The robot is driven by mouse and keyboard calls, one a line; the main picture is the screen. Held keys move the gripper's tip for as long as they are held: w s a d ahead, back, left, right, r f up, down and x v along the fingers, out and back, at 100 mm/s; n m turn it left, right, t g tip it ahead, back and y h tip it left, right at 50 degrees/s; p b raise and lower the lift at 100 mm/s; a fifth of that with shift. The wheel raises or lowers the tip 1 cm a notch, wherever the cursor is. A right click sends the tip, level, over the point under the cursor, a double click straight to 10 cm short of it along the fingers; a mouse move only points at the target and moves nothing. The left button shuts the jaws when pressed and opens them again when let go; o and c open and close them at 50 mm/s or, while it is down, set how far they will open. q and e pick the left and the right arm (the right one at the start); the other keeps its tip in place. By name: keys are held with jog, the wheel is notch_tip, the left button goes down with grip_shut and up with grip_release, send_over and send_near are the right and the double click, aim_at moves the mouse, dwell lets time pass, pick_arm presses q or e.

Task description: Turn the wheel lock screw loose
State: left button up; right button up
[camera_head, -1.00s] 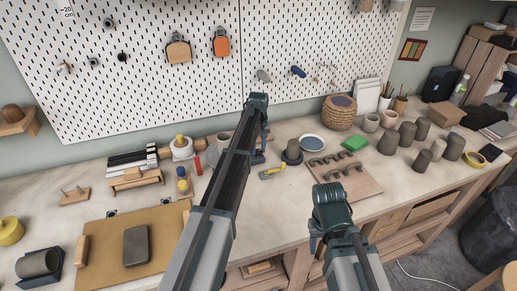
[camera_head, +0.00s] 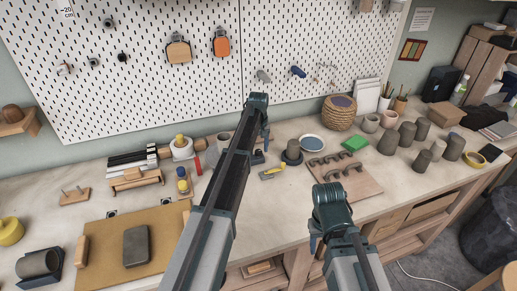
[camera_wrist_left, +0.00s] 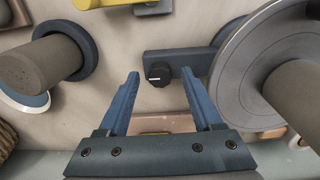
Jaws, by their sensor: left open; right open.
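The wheel lock screw is a round black knob (camera_wrist_left: 158,73) with a white mark, on a dark blue bar (camera_wrist_left: 185,62) beside the grey wheel disc (camera_wrist_left: 235,75) in the left wrist view. My left gripper (camera_wrist_left: 161,78) is open, with one finger on either side of the knob and visible gaps between. In the head view my left gripper (camera_head: 265,134) points down at the back of the bench, and my arm hides most of the wheel and the knob. My right gripper (camera_head: 315,243) is open and empty in front of the bench edge, away from the wheel.
A clay cylinder (camera_head: 293,150) on a dark round base stands to the right of my left gripper. A yellow-handled tool (camera_head: 271,173) lies in front. A wooden board with dark handles (camera_head: 355,182) and several clay pots (camera_head: 407,133) are further right.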

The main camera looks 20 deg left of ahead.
aim_at(259, 151)
pick_arm(q)
notch_tip(259, 151, up, 14)
jog(key=p, duration=1.3)
jog(key=shift+f, duration=0.15)
jog(key=s+d+f+m+b, duration=0.3)
jog(key=s+d, duration=0.2)
jog(key=s, duration=0.7)
jog(key=s+d+f+m+b, duration=0.3)
jog(key=s+d, duration=0.3)
jog(key=s, duration=0.6)
jog(key=s+d+f+m+y+b, duration=0.1)
jog(key=s+d+f+m+b, duration=0.3)
jog(key=s, duration=0.9)
jog(key=shift+d+f+m, duration=0.15)
jog(key=shift+d+m, duration=0.25)
jog(key=shift+d, duration=0.65)
